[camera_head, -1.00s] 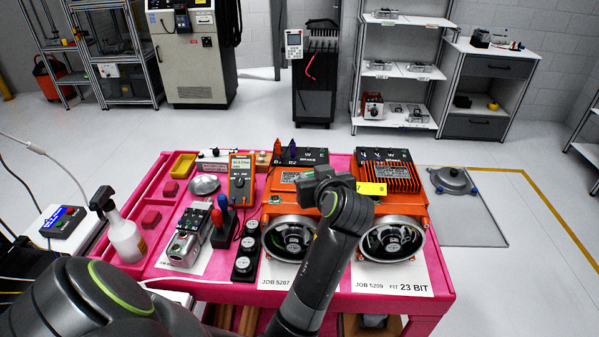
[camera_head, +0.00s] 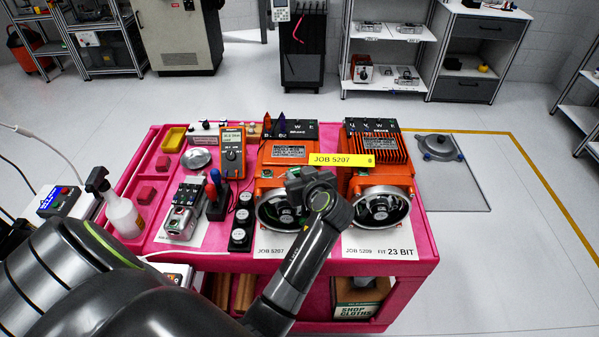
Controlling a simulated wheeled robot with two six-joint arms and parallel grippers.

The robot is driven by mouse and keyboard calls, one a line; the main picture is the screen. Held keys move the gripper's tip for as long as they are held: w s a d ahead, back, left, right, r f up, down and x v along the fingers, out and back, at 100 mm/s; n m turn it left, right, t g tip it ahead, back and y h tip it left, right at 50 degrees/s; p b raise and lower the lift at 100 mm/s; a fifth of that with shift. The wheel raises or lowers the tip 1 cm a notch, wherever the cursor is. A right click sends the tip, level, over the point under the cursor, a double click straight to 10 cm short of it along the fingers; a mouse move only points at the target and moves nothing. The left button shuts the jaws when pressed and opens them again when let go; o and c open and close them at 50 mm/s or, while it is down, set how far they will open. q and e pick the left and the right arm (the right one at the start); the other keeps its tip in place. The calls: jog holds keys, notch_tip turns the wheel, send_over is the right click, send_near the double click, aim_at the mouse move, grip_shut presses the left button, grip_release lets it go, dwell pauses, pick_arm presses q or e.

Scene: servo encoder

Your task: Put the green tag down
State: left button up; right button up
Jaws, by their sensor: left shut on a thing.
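My left gripper (camera_head: 308,180) is over the left orange drive unit (camera_head: 270,184), shut. It holds a yellow tag (camera_head: 343,160) printed "JOB 5207", which sticks out beyond it, over the gap between the two drive units. The tag looks yellow, and I see no separate green tag. The fingertips are mostly hidden behind the gripper body and wrist. The right orange drive unit (camera_head: 378,178) has a finned top. White sheets lie in front, "JOB 5207" (camera_head: 270,252) at the left unit and "JOB 5209" (camera_head: 385,243) at the right. My right gripper is out of view.
The pink cart top (camera_head: 424,246) is crowded. Left of the drives are an orange multimeter (camera_head: 232,150), a black column of round knobs (camera_head: 240,232), screwdrivers with red and blue handles (camera_head: 215,182) and a spray bottle (camera_head: 123,212).

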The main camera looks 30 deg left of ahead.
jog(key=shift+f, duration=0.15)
pick_arm(q)
jog(key=o, duration=0.6)
jog(key=shift+c, duration=0.2)
jog(key=o, duration=0.4)
jog(key=shift+c, duration=0.2)
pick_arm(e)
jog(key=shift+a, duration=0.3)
pick_arm(q)
jog(key=shift+r, duration=0.15)
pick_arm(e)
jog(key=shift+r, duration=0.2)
